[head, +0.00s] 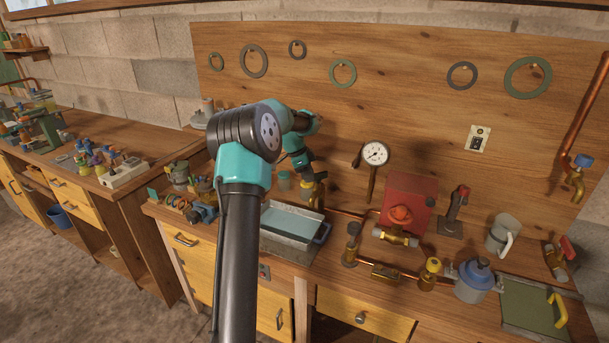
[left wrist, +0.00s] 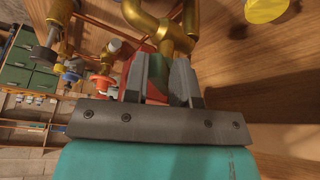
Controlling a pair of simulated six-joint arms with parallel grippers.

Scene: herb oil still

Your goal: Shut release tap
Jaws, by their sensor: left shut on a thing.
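My left gripper (head: 315,191) reaches down behind the grey water tray, by a small brass part (head: 307,184) at the foot of the wooden panel. In the left wrist view its two dark fingers (left wrist: 168,80) are close together at a brass fitting (left wrist: 172,32) with a curved pipe. The fingers hide the gripped part, and I cannot tell for sure that this is the release tap or how its handle is turned. My right gripper is not in view.
The grey water tray (head: 268,242) stands in front of the gripper. To the right are a pressure gauge (head: 375,153), a red box (head: 405,197) with an orange handwheel (head: 400,215), copper piping and a blue-topped vessel (head: 476,281). A green tray (head: 527,308) lies at the right.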

